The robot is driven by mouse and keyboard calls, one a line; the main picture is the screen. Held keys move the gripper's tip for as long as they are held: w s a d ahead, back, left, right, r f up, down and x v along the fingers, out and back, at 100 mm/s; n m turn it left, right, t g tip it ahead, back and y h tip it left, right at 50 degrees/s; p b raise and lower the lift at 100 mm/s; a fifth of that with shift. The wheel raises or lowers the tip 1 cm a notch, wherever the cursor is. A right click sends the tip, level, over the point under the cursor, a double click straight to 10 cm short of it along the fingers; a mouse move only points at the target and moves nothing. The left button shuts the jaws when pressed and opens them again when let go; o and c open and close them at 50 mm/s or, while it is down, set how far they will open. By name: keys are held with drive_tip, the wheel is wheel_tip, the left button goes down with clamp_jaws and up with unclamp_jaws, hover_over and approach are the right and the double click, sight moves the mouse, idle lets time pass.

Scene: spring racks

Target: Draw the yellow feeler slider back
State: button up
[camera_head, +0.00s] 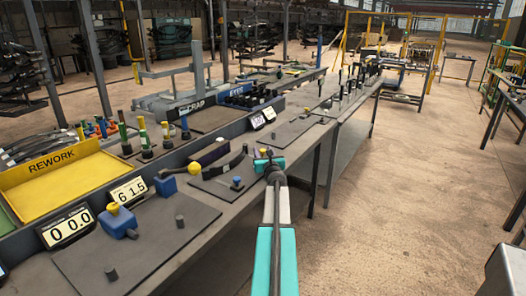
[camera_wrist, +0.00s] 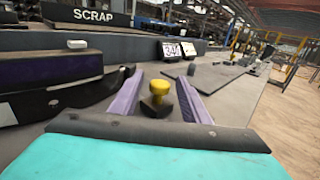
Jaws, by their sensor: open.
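A yellow knob (camera_wrist: 159,88) on a dark base shows in the wrist view, between the two fingers of my gripper (camera_wrist: 160,84). The fingers are open, one on each side of it, with visible gaps; I cannot tell how far it lies along them. In the head view my gripper (camera_head: 268,160) is over the bench, and a small yellow knob (camera_head: 263,152) shows just beyond it, partly hidden.
Displays (camera_head: 128,190) line the bench beside a yellow REWORK bin (camera_head: 60,181). A curved black part lies left of my fingers in the wrist view (camera_wrist: 95,95). A SCRAP bin wall (camera_wrist: 86,16) stands behind. The floor (camera_head: 400,200) at right is clear.

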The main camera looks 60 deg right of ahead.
drive_tip(key=shift+w+d, duration=0.35)
drive_tip(key=shift+d, duration=0.05)
clamp_jaws()
